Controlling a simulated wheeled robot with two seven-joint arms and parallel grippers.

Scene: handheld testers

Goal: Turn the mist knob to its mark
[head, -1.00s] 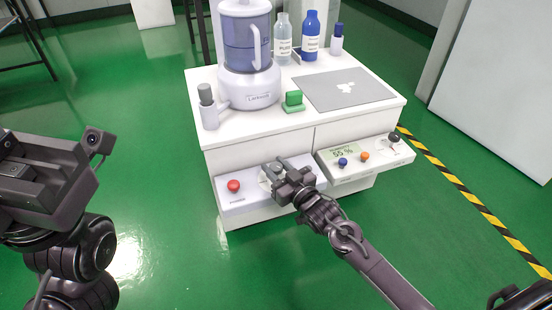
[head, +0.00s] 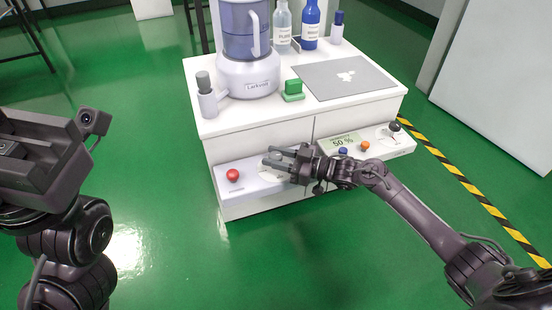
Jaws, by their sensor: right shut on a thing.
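The mist knob (head: 275,159) sits on a pale round dial on the sloped front panel (head: 247,181) of the white cabinet. My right gripper (head: 279,157) is shut on the knob, coming in from the right, and its fingers cover much of it. The knob's pointer and the mark cannot be made out. The small display (head: 343,142) on the right panel reads 50 %. My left gripper (head: 15,150) is at the left edge, away from the cabinet; its fingertips are not clear.
A red button (head: 232,175) is left of the knob. Blue and orange knobs (head: 364,146) and a black-tipped lever (head: 394,127) are on the right panel. A humidifier (head: 246,75), green block (head: 293,90), grey plate (head: 343,79) and bottles (head: 310,22) stand on top.

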